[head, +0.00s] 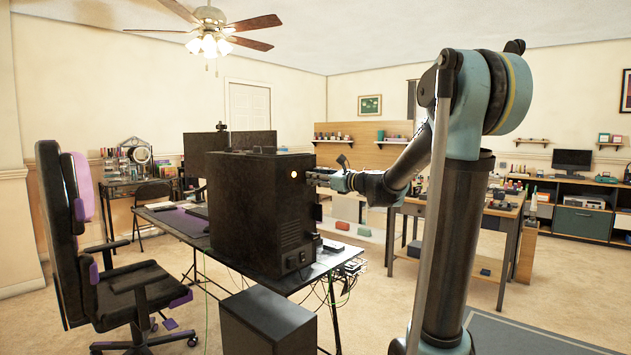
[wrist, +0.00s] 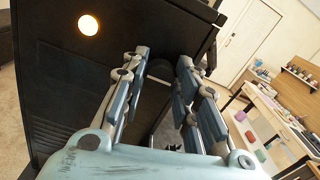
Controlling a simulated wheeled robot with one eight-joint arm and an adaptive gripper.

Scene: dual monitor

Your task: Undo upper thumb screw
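The black computer case (head: 262,215) stands upright on the desk, its side panel and rear edge towards me. It fills the left of the wrist view (wrist: 75,85). A round glowing spot (head: 294,174) is on its side panel; it also shows in the wrist view (wrist: 88,25). My gripper (head: 318,176) is at the upper rear edge of the case. In the wrist view my gripper (wrist: 163,58) has its two fingers apart, with the dark case edge and a pale strip (wrist: 158,80) seen between them. I cannot make out the upper thumb screw; contact is unclear.
The black desk (head: 322,263) carries the case, with cables hanging beneath. A dark box (head: 266,322) stands on the floor in front. An office chair (head: 115,260) is at left. A workbench (head: 470,215) is behind my arm.

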